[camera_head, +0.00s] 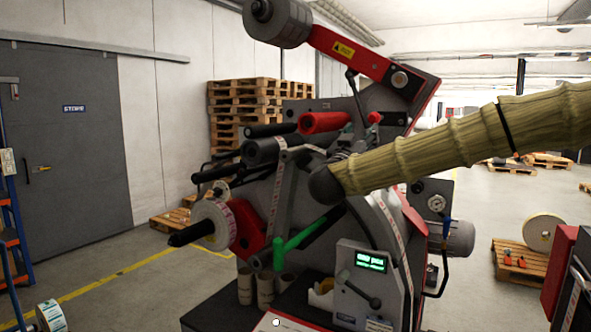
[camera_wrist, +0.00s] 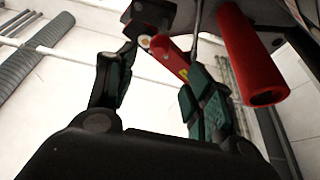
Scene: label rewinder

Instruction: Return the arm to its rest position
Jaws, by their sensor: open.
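My gripper shows in the wrist view (camera_wrist: 158,90) with its two dark green fingers spread apart and nothing between them. The wrist camera looks upward, with the red arm of the label rewinder and a red roller (camera_wrist: 250,60) behind and beside the fingers. In the head view my arm, in a ribbed tan sleeve, reaches in from the right edge, its dark end in front of the middle of the label rewinder (camera_head: 375,270). My fingers are not clearly visible in the head view. I cannot tell whether the arm touches the machine.
The rewinder's red upper arm (camera_head: 350,55) carries a grey roll (camera_head: 278,22). Black rollers (camera_head: 262,150) and a green handle (camera_head: 305,240) stick out nearby. Stacked pallets (camera_head: 243,105) stand behind. A pallet with a roll (camera_head: 540,232) is at right. Open floor lies between.

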